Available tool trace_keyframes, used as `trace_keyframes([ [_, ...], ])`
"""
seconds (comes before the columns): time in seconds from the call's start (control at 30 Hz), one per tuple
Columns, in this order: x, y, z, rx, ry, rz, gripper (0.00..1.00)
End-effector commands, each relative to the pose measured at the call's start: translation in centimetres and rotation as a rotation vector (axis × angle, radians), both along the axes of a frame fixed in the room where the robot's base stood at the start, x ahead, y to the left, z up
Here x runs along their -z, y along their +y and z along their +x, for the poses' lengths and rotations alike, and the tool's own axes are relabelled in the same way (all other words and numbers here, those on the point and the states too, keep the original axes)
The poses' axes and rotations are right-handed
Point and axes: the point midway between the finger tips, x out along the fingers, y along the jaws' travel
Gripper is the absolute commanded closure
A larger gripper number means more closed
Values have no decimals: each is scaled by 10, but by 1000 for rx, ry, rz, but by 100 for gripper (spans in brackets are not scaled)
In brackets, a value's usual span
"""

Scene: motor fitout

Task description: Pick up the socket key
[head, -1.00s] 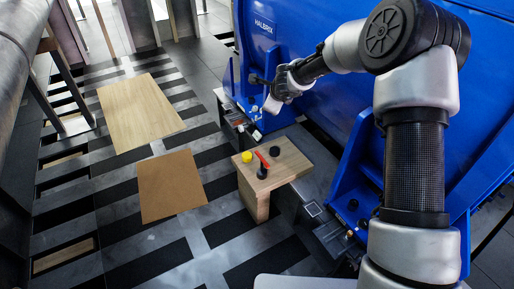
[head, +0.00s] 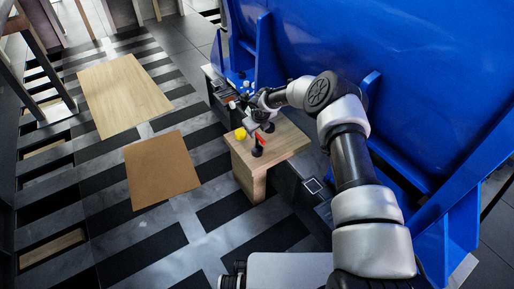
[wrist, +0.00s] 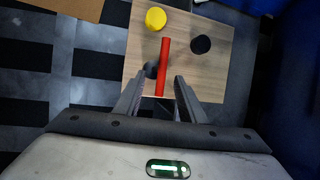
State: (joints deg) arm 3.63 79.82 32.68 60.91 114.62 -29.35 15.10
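The socket key is most likely the tool with a red bar handle (head: 260,138) and a dark, upright body (head: 257,151) on a wooden stand (head: 292,142). In the wrist view its red bar (wrist: 164,58) runs nearly upright in the picture, and its lower end lies between my fingers. My gripper (head: 251,122) is above the stand in the head view. In the wrist view my gripper (wrist: 158,82) is open, with one finger on each side of the bar. No grip shows. The dark body is partly hidden by the bar and left finger.
A yellow round piece (head: 240,133) and a black round piece (wrist: 201,44) stand on the same stand, close to the key. A large blue machine (head: 330,45) rises on the right. Flat boards (head: 162,168) lie on the striped floor to the left.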

Motion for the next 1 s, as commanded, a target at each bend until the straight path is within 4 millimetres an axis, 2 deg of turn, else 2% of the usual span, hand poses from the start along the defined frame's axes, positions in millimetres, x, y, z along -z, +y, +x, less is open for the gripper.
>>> trace_keyframes([
  [0.03,7,1,3,1,-1,1,63],
  [0.23,18,2,8,0,-2,1,63],
  [0.5,53,3,27,-1,-1,0,63],
  [0.83,56,3,31,-2,-1,0,63],
  [0.87,56,3,31,-2,-1,0,67],
  [1.0,56,3,31,-2,-1,0,90],
])
